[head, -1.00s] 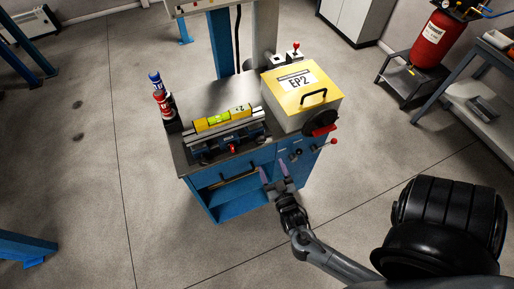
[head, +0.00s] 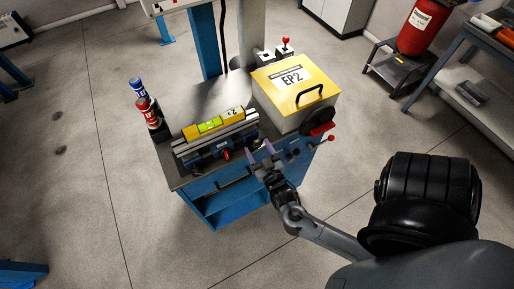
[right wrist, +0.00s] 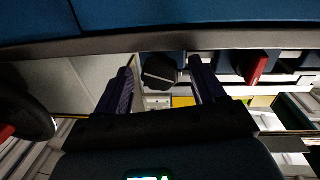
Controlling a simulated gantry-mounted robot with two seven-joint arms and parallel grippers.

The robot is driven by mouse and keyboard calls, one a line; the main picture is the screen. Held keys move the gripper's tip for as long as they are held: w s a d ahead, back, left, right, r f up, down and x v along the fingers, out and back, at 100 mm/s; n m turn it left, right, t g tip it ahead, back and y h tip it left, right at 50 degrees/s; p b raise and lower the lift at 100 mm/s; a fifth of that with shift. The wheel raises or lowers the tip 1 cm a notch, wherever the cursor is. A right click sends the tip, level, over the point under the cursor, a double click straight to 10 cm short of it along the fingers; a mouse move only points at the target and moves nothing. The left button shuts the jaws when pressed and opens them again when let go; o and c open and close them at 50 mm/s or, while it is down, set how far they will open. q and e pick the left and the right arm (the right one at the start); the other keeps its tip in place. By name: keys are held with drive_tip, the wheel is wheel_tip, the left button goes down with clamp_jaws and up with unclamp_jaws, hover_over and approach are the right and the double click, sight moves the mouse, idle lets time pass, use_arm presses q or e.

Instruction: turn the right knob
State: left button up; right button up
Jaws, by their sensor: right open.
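The right knob (right wrist: 160,70) is a black round knob with a pale line across its face. In the right wrist view it sits between the fingers of my right gripper (right wrist: 160,88), which are apart on either side of it. I cannot tell whether they touch it. In the head view my right gripper (head: 262,154) is at the front edge of the cart top, just right of the blue device (head: 207,162) with its red knob (head: 227,155). The red knob also shows in the right wrist view (right wrist: 257,67). My left gripper is not in view.
A yellow-topped EP2 box (head: 290,82) stands on the right of the cart, with a black wheel (head: 318,129) on its front side. A yellow level (head: 213,125) lies on the blue device. Red and blue cans (head: 146,108) stand at the left edge. Floor left of the cart is clear.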

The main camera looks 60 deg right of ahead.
drive_tip(key=shift+s, duration=0.1)
drive_tip(key=shift+c, duration=0.6)
drive_tip(key=c, duration=0.9)
drive_tip(key=shift+r+m+p, duration=0.2)
drive_tip(key=shift+m+p, duration=0.6)
drive_tip(key=shift+c, duration=0.2)
drive_tip(key=shift+m+p, duration=0.5)
drive_tip(key=shift+m, duration=0.5)
drive_tip(key=shift+f+m, duration=0.15)
drive_tip(key=shift+m, duration=0.15)
